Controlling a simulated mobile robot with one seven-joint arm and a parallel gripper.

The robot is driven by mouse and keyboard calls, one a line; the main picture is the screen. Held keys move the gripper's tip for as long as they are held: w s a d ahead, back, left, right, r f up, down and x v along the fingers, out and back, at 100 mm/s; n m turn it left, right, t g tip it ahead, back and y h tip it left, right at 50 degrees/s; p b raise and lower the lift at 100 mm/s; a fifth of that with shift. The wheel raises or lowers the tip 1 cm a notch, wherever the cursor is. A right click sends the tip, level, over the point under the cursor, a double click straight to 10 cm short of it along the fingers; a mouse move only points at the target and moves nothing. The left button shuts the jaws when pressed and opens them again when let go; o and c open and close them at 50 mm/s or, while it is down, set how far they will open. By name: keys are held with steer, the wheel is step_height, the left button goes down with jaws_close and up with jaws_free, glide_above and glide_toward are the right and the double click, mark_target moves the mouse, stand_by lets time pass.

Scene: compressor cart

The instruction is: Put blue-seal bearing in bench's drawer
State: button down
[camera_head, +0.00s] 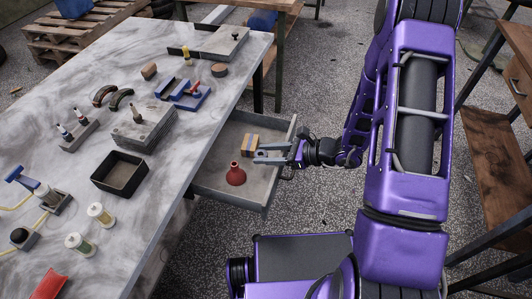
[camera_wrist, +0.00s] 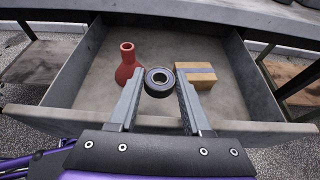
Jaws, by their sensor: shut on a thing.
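The bench's drawer (camera_head: 212,172) is pulled open at the bench's right side. It also shows in the wrist view (camera_wrist: 255,88). My gripper (camera_head: 258,155) is over the drawer, reaching in from the right. In the wrist view my gripper (camera_wrist: 160,84) is shut on a small ring-shaped bearing (camera_wrist: 158,82), held between the fingertips above the drawer's floor. The bearing looks dark with a paler inner ring; its seal colour is not clear. I cannot make it out in the head view. The gap between bearing and floor is hard to judge.
In the drawer are a red flask-shaped thing (camera_wrist: 127,68) and a tan box with a grey band (camera_wrist: 195,76), on either side of the bearing. The bench top (camera_head: 150,190) holds a black tray (camera_head: 120,174), a blue holder (camera_head: 183,94), spools and several other parts.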

steer(key=shift+c, duration=1.8)
jaws_free()
steer(key=shift+f, duration=0.15)
steer(key=shift+r+p, duration=0.4)
steer(key=p+v, duration=0.1)
steer(key=v, duration=1.1)
steer(key=shift+r+p, duration=0.15)
steer(key=shift+p, duration=0.15)
